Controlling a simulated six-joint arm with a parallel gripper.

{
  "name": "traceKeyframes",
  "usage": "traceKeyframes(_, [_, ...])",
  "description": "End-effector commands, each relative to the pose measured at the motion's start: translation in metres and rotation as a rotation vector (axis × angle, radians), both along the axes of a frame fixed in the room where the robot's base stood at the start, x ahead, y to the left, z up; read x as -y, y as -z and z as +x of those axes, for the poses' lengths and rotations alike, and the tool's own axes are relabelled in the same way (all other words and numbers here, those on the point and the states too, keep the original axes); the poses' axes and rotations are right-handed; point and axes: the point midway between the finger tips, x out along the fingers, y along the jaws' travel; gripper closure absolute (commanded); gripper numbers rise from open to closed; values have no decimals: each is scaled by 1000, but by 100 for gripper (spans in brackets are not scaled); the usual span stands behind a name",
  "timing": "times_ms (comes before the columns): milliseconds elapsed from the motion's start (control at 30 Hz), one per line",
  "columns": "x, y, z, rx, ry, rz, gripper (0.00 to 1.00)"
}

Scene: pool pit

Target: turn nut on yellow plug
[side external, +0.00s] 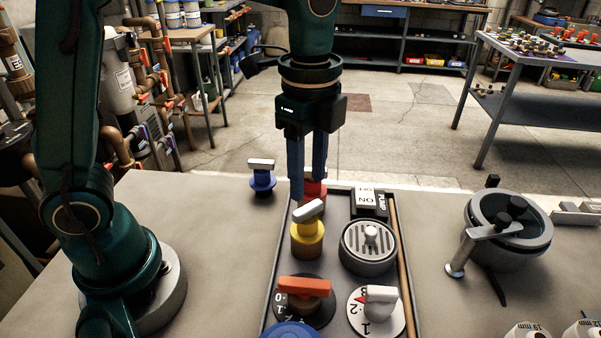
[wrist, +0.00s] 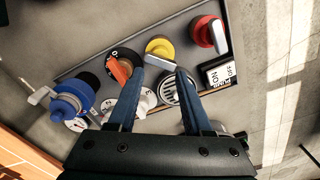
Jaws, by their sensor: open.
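The yellow plug (side external: 307,246) stands upright in the grey tray, with a pale bar-shaped nut (side external: 308,211) on top lying slantwise.
The tray also holds an orange-handled dial (side external: 304,287), a white dial (side external: 379,304), a round grey drain (side external: 368,250) and a pump switch (side external: 368,200). A blue plug (side external: 262,182) stands outside it, left. A grey pot-like housing (side external: 507,232) stands right. The left tabletop is clear.

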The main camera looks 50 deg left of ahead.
Motion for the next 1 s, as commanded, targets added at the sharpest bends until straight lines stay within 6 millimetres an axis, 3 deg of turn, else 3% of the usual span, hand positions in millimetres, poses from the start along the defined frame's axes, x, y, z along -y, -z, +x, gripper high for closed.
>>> traceKeyframes(300, [0, 0, 0, 0, -821, 0, 50])
traceKeyframes(500, [0, 0, 0, 0, -1176, -1, 50])
traceKeyframes(733, [0, 6, 0, -2, -1298, 2, 50])
traceKeyframes(1000, [0, 40, 0, -3, -1296, 3, 50])
